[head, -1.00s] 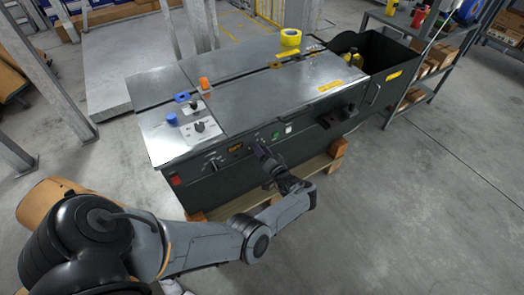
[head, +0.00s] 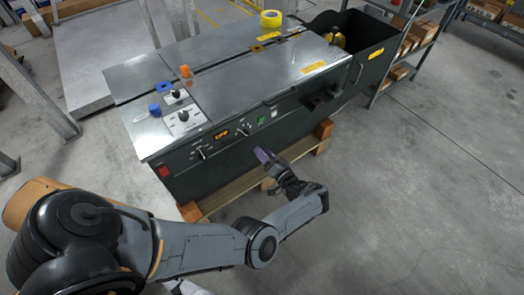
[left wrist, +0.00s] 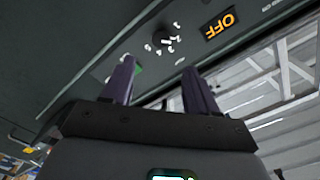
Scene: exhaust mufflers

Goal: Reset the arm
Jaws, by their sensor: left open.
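My left gripper (head: 267,158) is in front of the dark machine's (head: 225,165) front panel, with its fingers pointing at the panel. In the left wrist view, its two purple-grey fingers (left wrist: 160,85) stand apart with nothing between them. The panel carries an orange OFF display (head: 222,134), which also shows in the left wrist view (left wrist: 220,26). A black knob with white marks around it (left wrist: 167,40) is beside the display. I cannot tell the exact gap between fingers and panel. My right gripper is in neither view.
The machine stands on a wooden pallet (head: 235,190). A shelf rack (head: 415,45) is at the back right. The floor at right is clear.

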